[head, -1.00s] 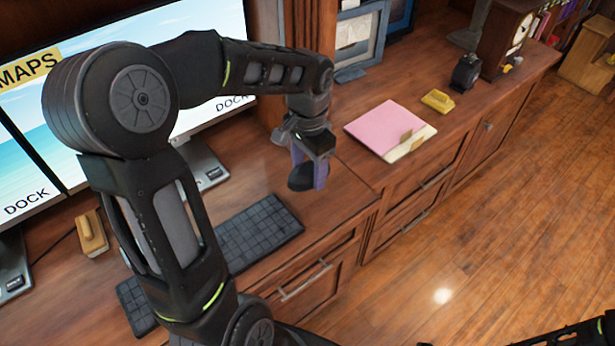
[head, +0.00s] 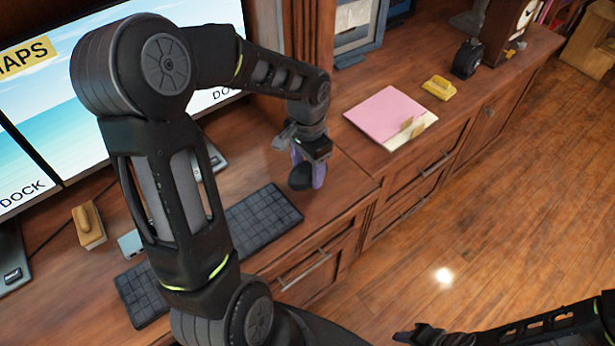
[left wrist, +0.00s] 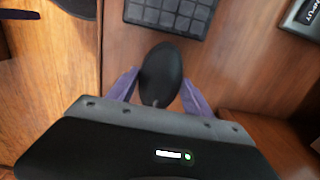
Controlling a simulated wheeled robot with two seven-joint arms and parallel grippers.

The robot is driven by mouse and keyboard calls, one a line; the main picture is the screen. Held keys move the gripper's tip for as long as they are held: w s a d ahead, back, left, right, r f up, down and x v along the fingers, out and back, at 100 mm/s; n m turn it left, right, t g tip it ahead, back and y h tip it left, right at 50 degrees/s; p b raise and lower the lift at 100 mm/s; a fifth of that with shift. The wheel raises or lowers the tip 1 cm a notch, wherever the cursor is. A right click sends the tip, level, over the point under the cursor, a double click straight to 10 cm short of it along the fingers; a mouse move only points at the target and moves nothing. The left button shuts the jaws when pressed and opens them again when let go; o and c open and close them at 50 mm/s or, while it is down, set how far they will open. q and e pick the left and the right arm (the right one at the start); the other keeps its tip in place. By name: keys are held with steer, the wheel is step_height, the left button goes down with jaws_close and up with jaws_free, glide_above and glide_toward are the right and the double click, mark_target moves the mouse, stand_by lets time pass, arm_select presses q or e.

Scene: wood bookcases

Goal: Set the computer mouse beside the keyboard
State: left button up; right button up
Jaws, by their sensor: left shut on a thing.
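My left gripper (head: 309,174) is shut on the black computer mouse (head: 299,180), with its purple fingers on either side of it. The mouse also shows between the fingers in the left wrist view (left wrist: 161,72). The dark keyboard (head: 263,219) lies on the wooden desk, partly hidden behind my left arm. In the head view the mouse is just above the keyboard's right end; in the left wrist view there is a gap between mouse and keyboard (left wrist: 168,14). Whether the mouse touches the desk is unclear. My right gripper (head: 413,336) is at the bottom edge, its jaws unclear.
Bare desk (head: 335,200) lies right of the keyboard, ending at a front edge above drawers. Monitors (head: 75,110) stand behind. A pink notepad (head: 385,110), a yellow object (head: 438,88) and a black object (head: 467,58) are to the right. A wooden-topped object (head: 88,222) lies left.

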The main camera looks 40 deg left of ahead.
mark_target(308, 179)
arm_select(q)
steer(key=shift+f, duration=1.8)
steer(key=shift+f, duration=0.2)
steer(key=o, duration=1.4)
steer(key=shift+r, duration=0.1)
step_height(308, 179, up, 12)
steer(key=shift+r, duration=0.1)
